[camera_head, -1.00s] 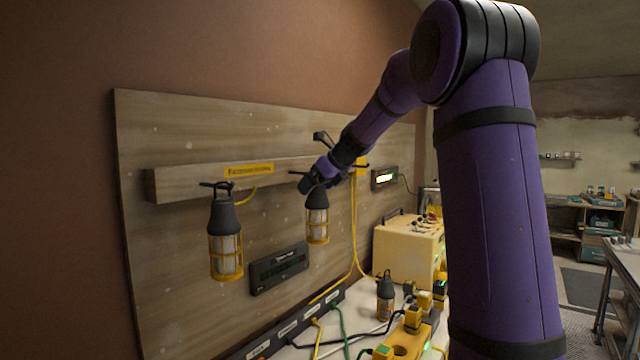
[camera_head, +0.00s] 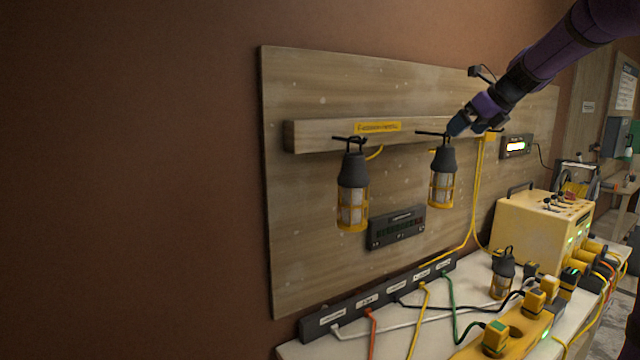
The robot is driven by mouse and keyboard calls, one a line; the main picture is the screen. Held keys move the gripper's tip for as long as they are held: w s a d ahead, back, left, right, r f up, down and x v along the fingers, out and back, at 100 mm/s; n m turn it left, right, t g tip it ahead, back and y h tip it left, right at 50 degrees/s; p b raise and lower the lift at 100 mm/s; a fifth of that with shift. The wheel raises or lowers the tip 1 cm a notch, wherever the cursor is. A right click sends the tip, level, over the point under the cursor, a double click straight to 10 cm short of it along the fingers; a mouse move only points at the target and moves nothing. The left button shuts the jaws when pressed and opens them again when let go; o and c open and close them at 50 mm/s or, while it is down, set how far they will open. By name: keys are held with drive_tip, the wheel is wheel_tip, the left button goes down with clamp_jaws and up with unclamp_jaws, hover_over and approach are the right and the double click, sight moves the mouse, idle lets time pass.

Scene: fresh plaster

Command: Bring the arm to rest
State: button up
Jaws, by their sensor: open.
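My purple arm reaches in from the upper right, and my gripper (camera_head: 462,122) is near the right end of the wooden rail (camera_head: 300,137) on the board. The gripper is open. It is close to the top of the right hanging lamp (camera_head: 442,178), a dark lamp with a yellow cage. I cannot tell whether the fingers touch its hook. The left hanging lamp (camera_head: 352,190) hangs from the rail, clear of my gripper.
A third lamp (camera_head: 502,275) stands on the white bench (camera_head: 300,348). A yellow box (camera_head: 525,230), a yellow power strip (camera_head: 510,335) and several cables crowd the bench. A dark display (camera_head: 397,228) is fixed to the board. The wall at left is clear.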

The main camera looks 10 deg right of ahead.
drive_tip(key=s+a+f+n+g, duration=0.2)
drive_tip(key=s+a+f+n, duration=0.1)
drive_tip(key=s+a+n, duration=1.25)
drive_tip(key=s+a+f+n+h, duration=0.1)
drive_tip(key=s+a+f+n, duration=0.1)
drive_tip(key=s+n, duration=0.3)
drive_tip(key=s+a+f+n+g, duration=0.1)
drive_tip(key=s+a+f+n, duration=0.1)
drive_tip(key=s+f+n, duration=0.3)
drive_tip(key=s+a+f+n+h, duration=0.1)
drive_tip(key=s+a+f+n, duration=0.2)
drive_tip(key=s+n, duration=0.3)
drive_tip(key=s, duration=0.3)
drive_tip(key=shift+s+f+n+g+h, duration=0.2)
drive_tip(key=shift+f+n+g+h, duration=0.1)
drive_tip(key=shift+f+n, duration=0.05)
